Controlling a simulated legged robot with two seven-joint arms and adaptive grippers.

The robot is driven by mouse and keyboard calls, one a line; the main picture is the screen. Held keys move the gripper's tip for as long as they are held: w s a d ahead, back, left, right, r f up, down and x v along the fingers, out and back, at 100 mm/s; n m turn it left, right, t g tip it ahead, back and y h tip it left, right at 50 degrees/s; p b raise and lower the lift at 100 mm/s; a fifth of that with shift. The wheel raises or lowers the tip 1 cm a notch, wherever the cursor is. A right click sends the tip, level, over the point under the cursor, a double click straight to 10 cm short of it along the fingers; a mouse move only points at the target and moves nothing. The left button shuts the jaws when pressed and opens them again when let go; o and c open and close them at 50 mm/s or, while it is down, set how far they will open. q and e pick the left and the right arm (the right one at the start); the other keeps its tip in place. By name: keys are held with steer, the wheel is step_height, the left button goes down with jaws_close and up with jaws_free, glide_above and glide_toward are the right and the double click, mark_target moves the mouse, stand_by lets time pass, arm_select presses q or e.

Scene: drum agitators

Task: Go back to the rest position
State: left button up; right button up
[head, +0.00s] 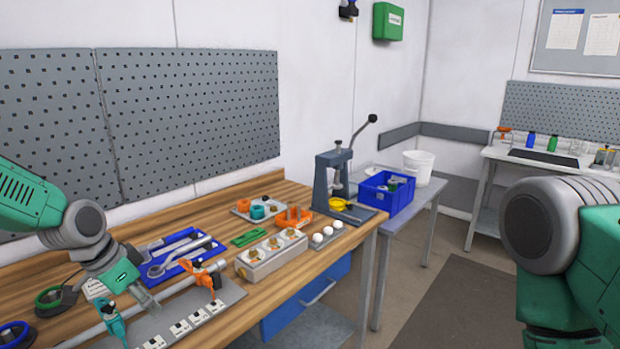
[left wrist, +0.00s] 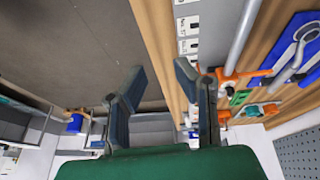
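My left gripper (head: 148,304) is over the front left of the wooden workbench, above the grey labelled plate. In the left wrist view my left gripper (left wrist: 158,82) has its two fingers apart with nothing between them; the floor and bench edge show beyond. A grey rod (head: 180,288) lies along the bench close to the gripper, with an orange clamp (head: 206,279) and a teal clamp (head: 113,322) on it. The orange clamp also shows in the left wrist view (left wrist: 232,77). My right arm fills the right edge of the head view; its gripper is out of sight.
The wooden bench (head: 215,218) holds a blue tool tray (head: 178,262), a pale block with round inserts (head: 270,257) and a grey plate with white balls (head: 322,240). A lever press (head: 335,180) stands at its far end. A blue bin (head: 386,194) sits beyond. Open floor lies right.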

arm_select(q)
steer(key=s+d+f+n+g, duration=0.1)
steer(key=s+d+f+n, duration=0.1)
steer(key=s+f, duration=0.65)
steer(key=s+d+f+n+g, duration=0.1)
steer(key=s+d+f+n, duration=0.15)
steer(key=s+f, duration=0.6)
steer(key=s+a+f+n+g+y, duration=0.1)
steer(key=s+f+n+y, duration=0.15)
steer(key=s, duration=0.75)
steer(key=s+a+f+n+y, duration=0.1)
steer(key=s+f, duration=0.2)
steer(key=s, duration=0.7)
step_height(320, 180, down, 13)
steer(key=w+d+b, duration=0.1)
steer(key=w+b, duration=0.1)
steer(key=b, duration=1.1)
steer(key=shift+w+m+t+b, duration=0.3)
steer(key=shift+w+t, duration=0.1)
